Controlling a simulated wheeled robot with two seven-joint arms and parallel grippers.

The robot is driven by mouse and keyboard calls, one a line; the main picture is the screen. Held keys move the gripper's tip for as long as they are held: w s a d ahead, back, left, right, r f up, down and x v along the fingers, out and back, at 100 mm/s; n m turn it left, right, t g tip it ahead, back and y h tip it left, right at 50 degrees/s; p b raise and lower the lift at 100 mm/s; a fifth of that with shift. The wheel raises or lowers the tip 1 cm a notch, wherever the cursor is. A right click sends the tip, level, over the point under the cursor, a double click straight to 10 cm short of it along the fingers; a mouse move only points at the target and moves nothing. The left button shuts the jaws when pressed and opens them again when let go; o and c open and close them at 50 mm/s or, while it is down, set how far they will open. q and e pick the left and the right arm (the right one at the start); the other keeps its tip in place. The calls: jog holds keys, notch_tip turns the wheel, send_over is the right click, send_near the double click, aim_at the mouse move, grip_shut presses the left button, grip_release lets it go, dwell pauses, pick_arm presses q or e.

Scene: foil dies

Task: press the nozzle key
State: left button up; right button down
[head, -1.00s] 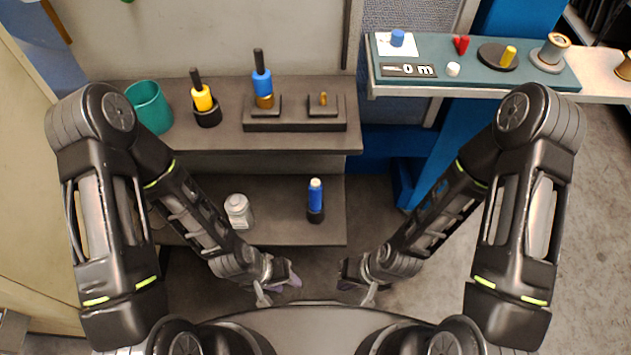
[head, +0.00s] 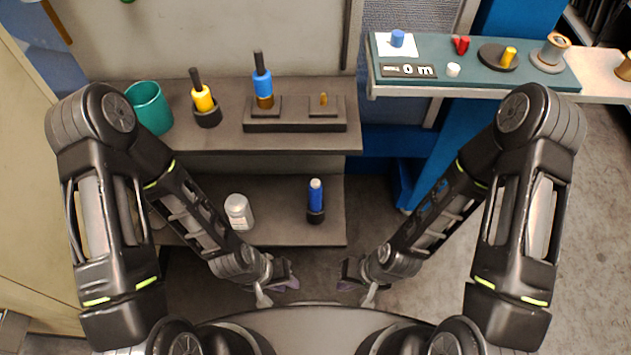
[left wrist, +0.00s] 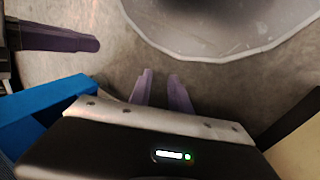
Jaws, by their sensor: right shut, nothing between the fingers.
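A teal panel (head: 480,75) at the upper right in the head view carries several small parts. They are a blue knob (head: 397,38) on a white card, a red piece (head: 461,44), a white button (head: 453,70) and a yellow peg (head: 508,56) on a black disc. I cannot tell which of these is the nozzle key. My left gripper (head: 278,287) is low in the middle, far from the panel; its fingers show apart and empty in the left wrist view (left wrist: 160,76). My right gripper (head: 357,288) is shut and empty beside it, also far from the panel.
A dark two-level shelf (head: 225,138) stands ahead left. It holds a teal cup (head: 149,108), a yellow tool (head: 202,98), a blue tool (head: 262,84), a white bottle (head: 238,211) and a blue bottle (head: 315,195). A metal spool (head: 554,48) stands on the panel's right end.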

pick_arm(q)
grip_shut()
dwell(1.4)
